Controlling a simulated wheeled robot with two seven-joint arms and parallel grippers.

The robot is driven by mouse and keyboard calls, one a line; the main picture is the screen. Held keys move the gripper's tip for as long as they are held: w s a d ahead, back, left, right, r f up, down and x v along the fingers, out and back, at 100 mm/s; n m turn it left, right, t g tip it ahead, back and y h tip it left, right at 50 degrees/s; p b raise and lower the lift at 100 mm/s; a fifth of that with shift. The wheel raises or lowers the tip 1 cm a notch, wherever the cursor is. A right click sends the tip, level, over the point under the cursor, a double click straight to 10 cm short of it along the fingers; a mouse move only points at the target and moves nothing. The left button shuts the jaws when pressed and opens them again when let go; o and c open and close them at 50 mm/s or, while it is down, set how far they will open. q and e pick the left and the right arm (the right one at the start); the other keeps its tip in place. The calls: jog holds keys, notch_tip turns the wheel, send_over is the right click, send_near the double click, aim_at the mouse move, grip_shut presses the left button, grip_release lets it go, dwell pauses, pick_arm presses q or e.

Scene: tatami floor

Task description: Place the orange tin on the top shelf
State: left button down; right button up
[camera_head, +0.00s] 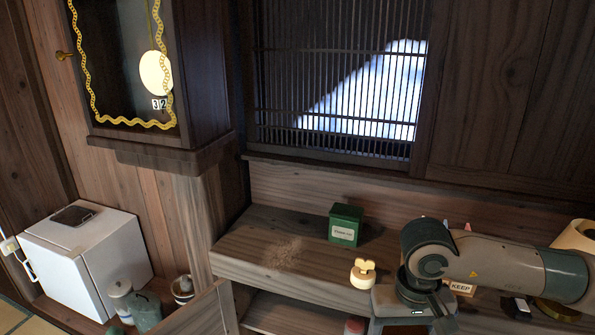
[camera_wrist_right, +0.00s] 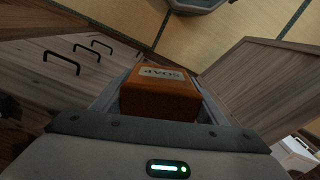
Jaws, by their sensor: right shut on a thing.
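The orange tin (camera_wrist_right: 160,92), a boxy block with a lettered label on top, sits between the two fingers of my right gripper (camera_wrist_right: 158,88) in the right wrist view. The gripper is shut on it. In the head view my right arm comes in from the right, and its gripper (camera_head: 442,306) points down at the shelf's front edge; I cannot make out the tin there. The top wooden shelf (camera_head: 240,245) lies under the lattice window. My left gripper is not in view.
On the top shelf stand a green tin (camera_head: 345,225), a cream knobbed object (camera_head: 363,274) and a KEEP sign (camera_head: 461,288). A speckled patch (camera_head: 280,252) marks its left part. A lower shelf (camera_head: 285,315) shows below. A white mini fridge (camera_head: 85,262) and jars stand at left.

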jog(key=shift+s+d+f, duration=0.2)
jog(key=shift+s+d, duration=0.7)
jog(key=shift+d, duration=0.05)
dwell(1.1)
dwell(0.5)
